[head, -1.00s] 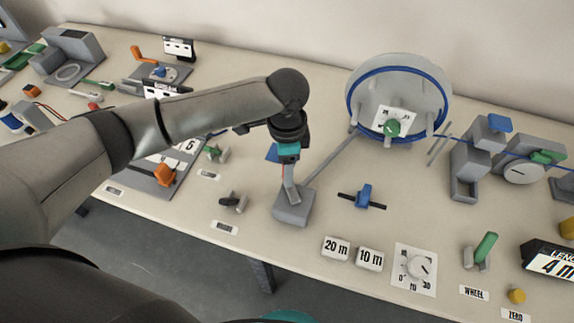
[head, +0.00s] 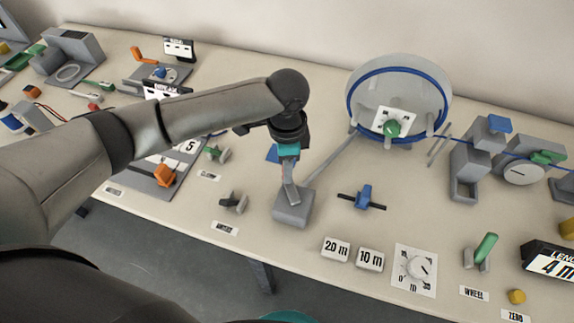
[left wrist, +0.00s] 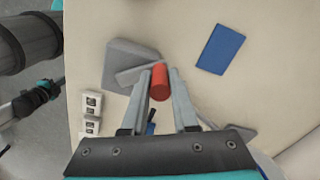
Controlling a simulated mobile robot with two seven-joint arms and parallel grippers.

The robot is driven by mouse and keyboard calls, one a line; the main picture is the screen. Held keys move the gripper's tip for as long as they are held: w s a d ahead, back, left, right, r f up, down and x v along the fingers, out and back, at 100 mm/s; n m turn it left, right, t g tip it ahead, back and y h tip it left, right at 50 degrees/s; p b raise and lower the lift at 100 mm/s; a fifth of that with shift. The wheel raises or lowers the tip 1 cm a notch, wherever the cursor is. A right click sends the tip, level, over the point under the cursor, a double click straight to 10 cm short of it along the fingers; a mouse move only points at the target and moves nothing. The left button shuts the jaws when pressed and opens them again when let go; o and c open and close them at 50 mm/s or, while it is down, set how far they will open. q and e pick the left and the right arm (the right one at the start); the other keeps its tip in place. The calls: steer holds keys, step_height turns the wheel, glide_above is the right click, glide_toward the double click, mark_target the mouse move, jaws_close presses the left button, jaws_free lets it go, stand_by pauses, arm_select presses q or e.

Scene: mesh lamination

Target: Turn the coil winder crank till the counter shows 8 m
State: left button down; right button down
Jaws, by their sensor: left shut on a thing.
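The coil winder's reel (head: 432,88) is a large pale disc with blue cable around its rim and a green knob (head: 391,128) at its middle. A grey crank base (head: 292,208) stands in front of it, linked by a thin bar, with a grey crank arm (head: 290,188) rising from it. My left gripper (head: 288,160) is above this base, its fingers shut on the red crank handle (left wrist: 160,84), which shows between them in the left wrist view. The length counter (head: 552,262) at the right edge shows 4 m, partly cut off.
Cards marked 20 m (head: 335,249) and 10 m (head: 370,259) and a white dial (head: 416,268) lie near the front edge. A blue clamp-like part (head: 364,196) is right of the crank base. A green lever (head: 486,246) stands at the right.

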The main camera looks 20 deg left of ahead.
arm_select(q)
steer(key=s+d+m+p, duration=0.3)
steer(key=d+m+p, duration=0.1)
steer(key=m, duration=1)
steer(key=s+d+m+p, duration=0.3)
steer(key=m+p, duration=0.4)
steer(key=m, duration=0.7)
steer(key=shift+d+m, duration=0.3)
steer(key=shift+d, duration=0.2)
stand_by(0.4)
steer(key=c, duration=0.7)
jaws_free()
